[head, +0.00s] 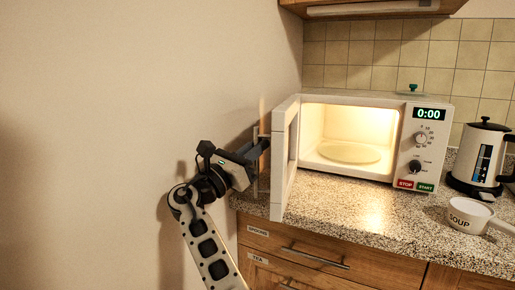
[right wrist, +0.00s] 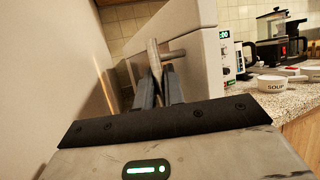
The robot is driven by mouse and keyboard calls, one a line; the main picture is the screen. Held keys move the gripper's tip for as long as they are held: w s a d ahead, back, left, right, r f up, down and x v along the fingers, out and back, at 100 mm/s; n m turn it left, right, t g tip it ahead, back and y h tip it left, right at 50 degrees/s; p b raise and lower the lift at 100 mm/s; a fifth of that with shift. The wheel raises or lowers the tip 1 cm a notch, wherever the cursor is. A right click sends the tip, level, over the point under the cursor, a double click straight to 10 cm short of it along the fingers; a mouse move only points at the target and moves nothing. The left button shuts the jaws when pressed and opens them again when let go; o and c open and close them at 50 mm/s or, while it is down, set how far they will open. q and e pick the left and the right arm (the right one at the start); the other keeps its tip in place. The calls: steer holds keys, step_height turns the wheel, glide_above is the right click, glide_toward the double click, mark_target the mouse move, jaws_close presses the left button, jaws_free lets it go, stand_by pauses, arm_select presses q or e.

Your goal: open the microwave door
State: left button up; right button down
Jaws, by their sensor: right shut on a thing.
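The white microwave (head: 427,148) stands on the counter with its lit cavity and round turntable plate (head: 348,152) showing. Its door (head: 291,165) is swung wide out on the left, seen nearly edge-on in the head view. My right gripper (head: 261,147) is at the outer face of the door, shut on the door handle (right wrist: 153,57). In the right wrist view the fingers (right wrist: 159,84) close around the handle bar, with the door's outer face (right wrist: 198,55) beyond. My left gripper is in neither view.
The beige wall lies close to the left of my right gripper. A kettle (head: 481,155) and a white soup bowl (head: 470,215) stand on the speckled counter (head: 365,220) to the right. Wooden drawers (head: 330,262) are below, a wall cabinet above.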

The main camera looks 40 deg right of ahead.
steer(key=shift+w, duration=0.25)
steer(key=shift+r, duration=0.1)
steer(key=c, duration=1.5)
jaws_free()
